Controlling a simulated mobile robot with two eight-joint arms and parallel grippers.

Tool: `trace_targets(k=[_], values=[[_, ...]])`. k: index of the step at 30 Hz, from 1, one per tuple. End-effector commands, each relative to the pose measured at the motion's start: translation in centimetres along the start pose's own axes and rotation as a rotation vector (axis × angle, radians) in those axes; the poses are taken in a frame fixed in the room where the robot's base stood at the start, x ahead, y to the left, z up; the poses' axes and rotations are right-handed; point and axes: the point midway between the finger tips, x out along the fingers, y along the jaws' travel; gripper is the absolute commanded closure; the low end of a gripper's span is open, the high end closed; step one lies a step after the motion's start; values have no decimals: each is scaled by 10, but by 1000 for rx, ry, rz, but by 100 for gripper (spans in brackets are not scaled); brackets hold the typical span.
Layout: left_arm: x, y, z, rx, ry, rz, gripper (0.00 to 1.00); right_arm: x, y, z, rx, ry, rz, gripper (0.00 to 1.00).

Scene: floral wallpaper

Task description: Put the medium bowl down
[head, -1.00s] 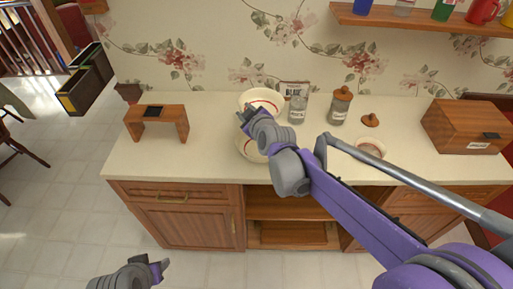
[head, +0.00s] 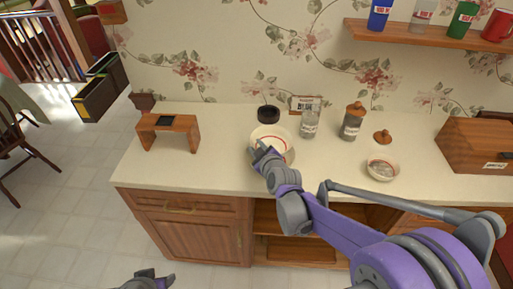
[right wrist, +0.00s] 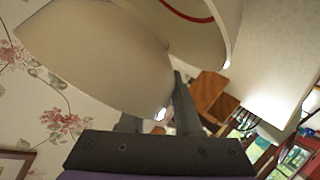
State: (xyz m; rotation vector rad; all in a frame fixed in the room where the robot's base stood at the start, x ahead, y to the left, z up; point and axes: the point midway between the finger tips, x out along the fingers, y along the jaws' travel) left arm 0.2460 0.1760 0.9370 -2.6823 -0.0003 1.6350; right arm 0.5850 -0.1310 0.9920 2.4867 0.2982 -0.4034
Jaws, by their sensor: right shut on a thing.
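In the head view, a white bowl with a red stripe (head: 270,132) is at my right gripper (head: 258,150), over the middle of the counter. The gripper is shut on the bowl's wall at its near left side. In the right wrist view, pale bowl surfaces (right wrist: 90,50) fill the top, one with a red stripe, beside the dark fingers (right wrist: 158,118). I cannot tell whether a second bowl lies under the held one or whether it touches the counter. A smaller bowl (head: 382,169) stands to the right. My left gripper (head: 150,280) is low at the bottom edge; its fingers are unclear.
On the cream counter (head: 225,180) stand a dark round object (head: 268,114), a glass jar (head: 309,125), a lidded jar (head: 351,122), a wooden lid (head: 382,137) and a wooden box (head: 480,145). A small wooden stand (head: 168,130) is at the left. The counter between stand and bowl is clear.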

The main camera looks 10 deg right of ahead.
Motion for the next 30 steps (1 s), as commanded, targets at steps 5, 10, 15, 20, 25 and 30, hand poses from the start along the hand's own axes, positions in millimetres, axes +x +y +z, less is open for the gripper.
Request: trace_targets(k=[5, 10, 15, 20, 25, 30], values=[[1, 0, 1, 0, -1, 0, 50, 1, -1, 2, 0, 0, 0, 100], [4, 0, 4, 0, -3, 0, 50, 3, -4, 6, 0, 0, 1, 100], [6, 0, 6, 0, -5, 0, 50, 4, -6, 9, 0, 0, 1, 100], [6, 0, 6, 0, -5, 0, 50, 4, -6, 9, 0, 0, 0, 55], [6, 0, 6, 0, -5, 0, 50, 4, -6, 9, 0, 0, 0, 38], [5, 0, 5, 0, -4, 0, 50, 4, -5, 8, 0, 0, 0, 38]])
